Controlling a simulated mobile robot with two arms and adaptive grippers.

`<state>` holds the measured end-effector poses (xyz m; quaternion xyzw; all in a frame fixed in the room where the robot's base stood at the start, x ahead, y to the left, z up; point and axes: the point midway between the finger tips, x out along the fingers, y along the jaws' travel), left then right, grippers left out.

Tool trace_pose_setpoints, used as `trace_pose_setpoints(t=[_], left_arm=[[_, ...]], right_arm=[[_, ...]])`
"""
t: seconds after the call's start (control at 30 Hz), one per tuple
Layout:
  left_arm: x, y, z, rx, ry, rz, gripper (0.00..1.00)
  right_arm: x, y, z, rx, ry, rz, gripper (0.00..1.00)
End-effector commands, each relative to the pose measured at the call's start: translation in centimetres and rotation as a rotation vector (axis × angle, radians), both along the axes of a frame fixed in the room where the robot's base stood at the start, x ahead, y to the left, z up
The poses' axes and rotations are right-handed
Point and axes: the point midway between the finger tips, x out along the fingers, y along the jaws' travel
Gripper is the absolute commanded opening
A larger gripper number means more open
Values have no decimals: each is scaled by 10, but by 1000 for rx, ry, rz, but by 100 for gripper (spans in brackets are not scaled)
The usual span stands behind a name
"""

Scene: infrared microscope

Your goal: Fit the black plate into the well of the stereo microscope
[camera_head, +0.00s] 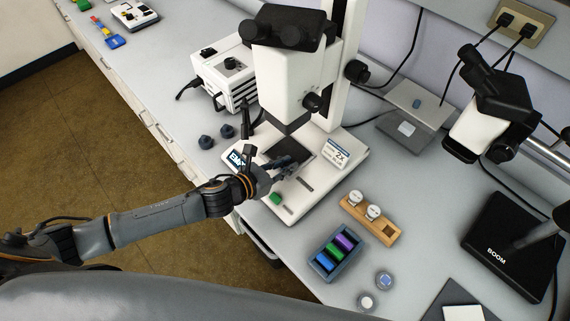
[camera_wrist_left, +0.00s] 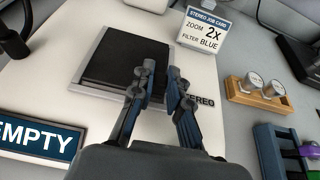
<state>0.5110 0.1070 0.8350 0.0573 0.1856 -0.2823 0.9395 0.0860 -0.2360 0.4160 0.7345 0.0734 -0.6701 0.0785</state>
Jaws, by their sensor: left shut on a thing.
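The stereo microscope (camera_head: 292,75) stands upright on its white base, with a grey-framed square well (camera_wrist_left: 84,88) in the base. The black plate (camera_wrist_left: 122,60) lies flat at the well, its edges close to the grey frame; I cannot tell if it is fully seated. My left gripper (camera_head: 287,171) reaches over the base from the left, below the microscope head. In the left wrist view, its fingers (camera_wrist_left: 162,72) are closed at the plate's right edge and hide part of it. My right gripper is not in view.
A display (camera_wrist_left: 38,136) on the base reads "EMPTY". A job card (camera_wrist_left: 205,32) reads zoom 2X, filter blue. Right of the base are a wooden holder (camera_head: 351,208) and a tray (camera_head: 322,267) with coloured pieces. A boom microscope (camera_head: 480,105) stands farther right.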

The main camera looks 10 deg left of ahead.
Motion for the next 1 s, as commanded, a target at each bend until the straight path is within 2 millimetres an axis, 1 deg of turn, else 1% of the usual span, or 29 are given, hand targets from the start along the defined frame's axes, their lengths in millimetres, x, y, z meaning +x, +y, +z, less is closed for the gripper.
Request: trace_pose_setpoints(t=[0.27,0.3,0.37,0.4,0.63,0.7,0.73,1.0], left_arm=[[-1,0,-3,1,4,0,0],[-1,0,-3,2,5,0,22],[-1,0,-3,1,5,1,34],[-1,0,-3,1,4,0,42],[-1,0,-2,0,2,0,42],[-1,0,-2,1,3,0,56],[-1,0,-2,1,3,0,61],[0,0,-1,0,2,0,61]], right_arm=[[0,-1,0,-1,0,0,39],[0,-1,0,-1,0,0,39],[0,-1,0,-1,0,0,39],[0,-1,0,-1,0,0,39],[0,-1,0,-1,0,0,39],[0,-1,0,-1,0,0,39],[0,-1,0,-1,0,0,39],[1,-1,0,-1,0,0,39]])
